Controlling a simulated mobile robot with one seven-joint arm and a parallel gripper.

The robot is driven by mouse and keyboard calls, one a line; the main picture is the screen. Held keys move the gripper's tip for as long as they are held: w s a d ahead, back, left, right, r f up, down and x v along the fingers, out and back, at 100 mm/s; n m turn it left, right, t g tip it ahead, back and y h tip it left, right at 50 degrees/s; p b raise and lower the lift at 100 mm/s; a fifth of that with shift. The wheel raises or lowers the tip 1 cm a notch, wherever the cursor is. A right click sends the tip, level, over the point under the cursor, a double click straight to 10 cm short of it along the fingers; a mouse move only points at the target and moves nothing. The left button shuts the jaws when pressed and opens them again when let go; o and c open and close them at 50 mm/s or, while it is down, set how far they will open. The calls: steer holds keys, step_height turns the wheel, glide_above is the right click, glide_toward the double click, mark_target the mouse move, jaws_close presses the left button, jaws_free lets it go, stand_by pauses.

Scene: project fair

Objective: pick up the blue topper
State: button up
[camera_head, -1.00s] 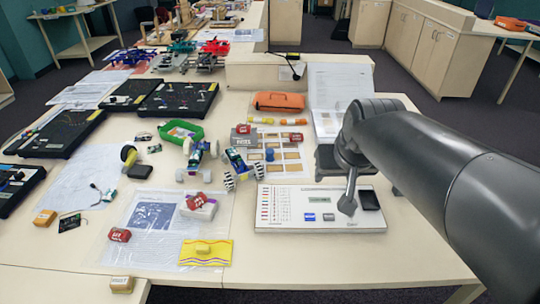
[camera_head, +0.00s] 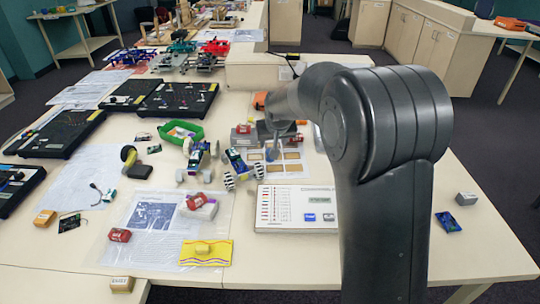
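A small blue piece (camera_head: 271,154), likely the blue topper, stands on the sheet with tan squares (camera_head: 294,168) near the middle of the table. My gripper (camera_head: 271,144) is directly above it, pointing down, and seems very near or around it. The fingers are small, dark and partly hidden, so I cannot tell whether they touch the piece or how far apart they are.
Two toy vehicles with wheels (camera_head: 240,166) stand left of the gripper. A grey block with a red piece (camera_head: 243,135) is close by. A white panel (camera_head: 290,208) lies in front, partly behind my arm. A blue item (camera_head: 448,222) and grey block (camera_head: 466,198) lie right.

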steer(key=x, duration=0.6)
steer(key=shift+r, duration=0.1)
steer(key=shift+w+x, duration=0.25)
steer(key=shift+x, duration=2.4)
steer(key=shift+r, duration=0.15)
steer(key=shift+c, duration=0.5)
steer(key=c, duration=0.9)
